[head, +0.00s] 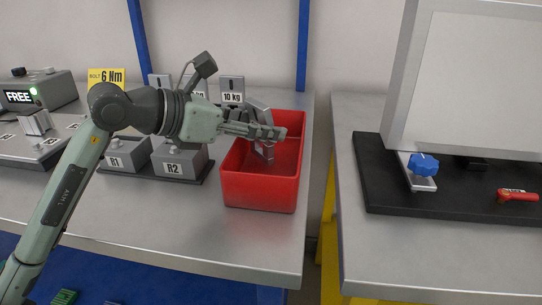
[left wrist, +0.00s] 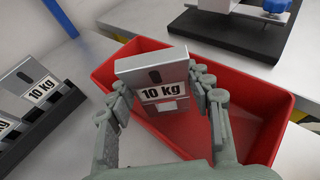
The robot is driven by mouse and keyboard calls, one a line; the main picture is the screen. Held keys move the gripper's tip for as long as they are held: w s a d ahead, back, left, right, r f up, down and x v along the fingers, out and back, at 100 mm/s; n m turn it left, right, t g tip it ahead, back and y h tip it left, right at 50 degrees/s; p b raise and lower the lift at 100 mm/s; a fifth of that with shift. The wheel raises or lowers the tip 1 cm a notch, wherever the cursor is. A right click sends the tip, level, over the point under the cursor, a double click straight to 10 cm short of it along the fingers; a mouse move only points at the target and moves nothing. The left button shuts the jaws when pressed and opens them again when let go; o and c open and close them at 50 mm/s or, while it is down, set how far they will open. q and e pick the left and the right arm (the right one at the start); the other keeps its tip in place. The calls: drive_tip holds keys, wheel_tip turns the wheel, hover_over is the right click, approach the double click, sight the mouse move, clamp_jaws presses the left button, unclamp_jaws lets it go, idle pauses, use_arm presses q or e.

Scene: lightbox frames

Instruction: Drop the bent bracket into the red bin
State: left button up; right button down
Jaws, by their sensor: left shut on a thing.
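My left gripper (head: 270,132) reaches in from the left over the red bin (head: 258,192) and is shut on a grey metal block. In the left wrist view this grey block (left wrist: 154,70) sits between the fingers and carries a "10 kg" label. In the head view the grey block (head: 258,113) is tilted and partly hidden behind the fingers, above or just inside the bin. The red bin (left wrist: 250,93) lies under the block in the left wrist view; the floor that shows there is bare. I cannot make out a separate bent bracket. My right gripper is not in view.
Another "10 kg" block (head: 232,88) stands behind the bin, with more to its left. Boxes R1 (head: 125,155) and R2 (head: 180,163) stand left of the bin. A gap separates this bench from the right bench (head: 400,250), which holds a black base (head: 400,198).

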use_arm(q)
drive_tip(key=o, duration=1.4)
drive_tip(key=shift+c, duration=0.2)
drive_tip(key=shift+s+a, duration=0.1)
drive_tip(key=v, duration=1.2)
